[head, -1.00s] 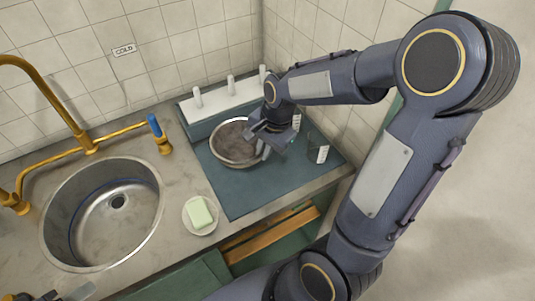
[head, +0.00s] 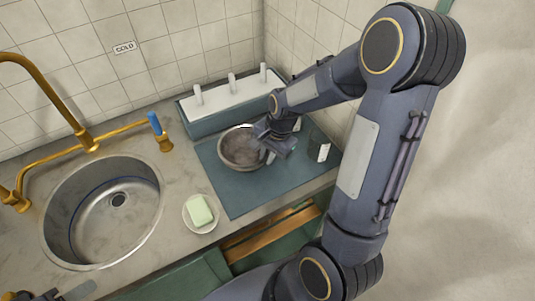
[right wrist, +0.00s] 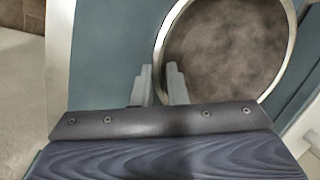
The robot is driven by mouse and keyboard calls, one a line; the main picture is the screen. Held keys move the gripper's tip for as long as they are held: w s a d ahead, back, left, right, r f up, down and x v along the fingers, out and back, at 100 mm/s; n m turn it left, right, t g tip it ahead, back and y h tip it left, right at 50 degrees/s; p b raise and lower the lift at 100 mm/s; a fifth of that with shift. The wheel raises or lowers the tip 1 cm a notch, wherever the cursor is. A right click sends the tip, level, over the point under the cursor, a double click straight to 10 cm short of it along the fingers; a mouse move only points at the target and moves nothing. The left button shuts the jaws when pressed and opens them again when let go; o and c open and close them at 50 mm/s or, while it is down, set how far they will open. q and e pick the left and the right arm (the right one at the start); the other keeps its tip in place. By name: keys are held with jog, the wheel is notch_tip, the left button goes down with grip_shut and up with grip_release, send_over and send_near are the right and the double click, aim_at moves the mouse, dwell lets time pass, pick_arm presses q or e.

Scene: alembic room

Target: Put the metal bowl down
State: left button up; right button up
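The metal bowl (head: 240,149) is round with a bright rim and a mottled grey-brown inside. It is low at the blue-green mat (head: 238,197); I cannot tell whether its base touches. My right gripper (head: 268,153) is at the bowl's right side. In the right wrist view, its two fingers (right wrist: 161,85) stand close together on either side of the rim of the bowl (right wrist: 225,45), gripping it. A dark grey piece at the bottom left edge of the head view looks like my left gripper (head: 65,293); its fingers are not clear.
A glass with a white label (head: 322,151) stands right of my right gripper. A white rack with pegs (head: 225,95) is behind the mat. Left are green soap on a dish (head: 199,211), a blue-handled tap (head: 157,130) and a sink (head: 112,228). The mat's front is clear.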

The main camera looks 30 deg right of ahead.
jog(key=o, duration=0.3)
jog(key=shift+r, duration=0.15)
jog(key=v, duration=1.2)
jog(key=s+a+r+n+t+y, duration=0.1)
jog(key=s+a+n+t, duration=0.1)
jog(key=s+a+n, duration=0.2)
jog(key=s+a+r+n+t, duration=0.2)
jog(key=s+a+n, duration=0.3)
jog(key=s+n, duration=0.3)
jog(key=s, duration=0.3)
jog(key=shift+s+y, duration=0.15)
jog(key=shift+y, duration=0.25)
jog(key=shift+a+r, duration=0.1)
jog(key=shift+a, duration=0.05)
